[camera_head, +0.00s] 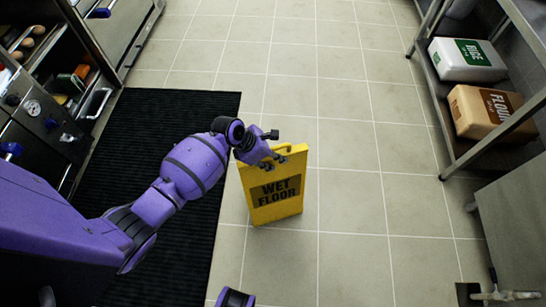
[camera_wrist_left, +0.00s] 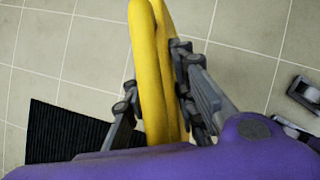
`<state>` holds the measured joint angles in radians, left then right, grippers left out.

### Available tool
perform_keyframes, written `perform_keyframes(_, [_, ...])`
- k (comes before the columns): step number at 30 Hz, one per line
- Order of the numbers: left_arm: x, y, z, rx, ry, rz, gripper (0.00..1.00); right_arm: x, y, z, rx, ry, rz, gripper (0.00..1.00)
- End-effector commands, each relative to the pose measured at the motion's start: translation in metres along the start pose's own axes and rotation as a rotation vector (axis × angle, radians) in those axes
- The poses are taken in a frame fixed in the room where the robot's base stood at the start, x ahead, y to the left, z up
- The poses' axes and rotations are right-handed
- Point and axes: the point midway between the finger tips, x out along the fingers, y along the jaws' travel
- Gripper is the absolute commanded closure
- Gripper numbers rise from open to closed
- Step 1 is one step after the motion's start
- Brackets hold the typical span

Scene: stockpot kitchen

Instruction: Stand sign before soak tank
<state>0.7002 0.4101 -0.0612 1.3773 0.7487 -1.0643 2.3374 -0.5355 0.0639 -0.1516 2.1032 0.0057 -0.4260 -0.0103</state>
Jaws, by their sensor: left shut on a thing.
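The yellow wet floor sign (camera_head: 275,196) is upright beside the black mat, its lettered face toward me. My left gripper (camera_head: 271,157) is shut on its top edge. In the left wrist view, the sign's two folded yellow panels (camera_wrist_left: 149,75) run between the fingers (camera_wrist_left: 152,95) and lie close together. I cannot tell whether its foot touches the floor. I cannot pick out the soak tank for certain. Part of my right arm (camera_head: 235,298) shows at the bottom edge of the head view; grey parts at the right of the left wrist view may be my right gripper.
A black ribbed mat (camera_head: 105,165) lies at left along the cooking equipment. A rack at right holds a rice bag (camera_head: 467,60) and a flour bag (camera_head: 484,108). A grey metal panel (camera_head: 515,230) stands at lower right. The tiled floor (camera_head: 345,130) between is clear.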

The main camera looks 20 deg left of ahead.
Motion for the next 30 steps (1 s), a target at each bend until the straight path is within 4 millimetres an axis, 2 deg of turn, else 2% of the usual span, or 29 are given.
perform_keyframes(4, [0.001,0.0,0.001,0.0,-0.003,0.001,1.0,-0.001,0.001,0.001,0.0,-0.001,0.001,0.6])
perform_keyframes(5, [0.002,0.0,-0.001,-0.001,0.0,-0.001,0.72,-0.001,0.001,0.001,0.0,-0.002,0.001,0.6])
perform_keyframes(9, [0.002,0.0,-0.001,0.0,0.0,-0.001,0.56,-0.001,0.001,0.001,0.0,-0.002,0.002,0.6])
perform_keyframes(20, [-0.003,0.0,0.0,0.0,0.001,0.0,0.56,-0.001,0.001,-0.001,-0.001,0.001,0.002,0.6])
perform_keyframes(23, [-0.016,0.0,0.0,0.0,0.0,0.001,0.56,-0.004,0.0,-0.007,-0.002,0.009,0.001,0.6])
perform_keyframes(30, [-0.068,0.0,0.002,0.001,-0.001,0.002,0.56,-0.013,-0.002,-0.026,-0.011,0.034,-0.003,0.6])
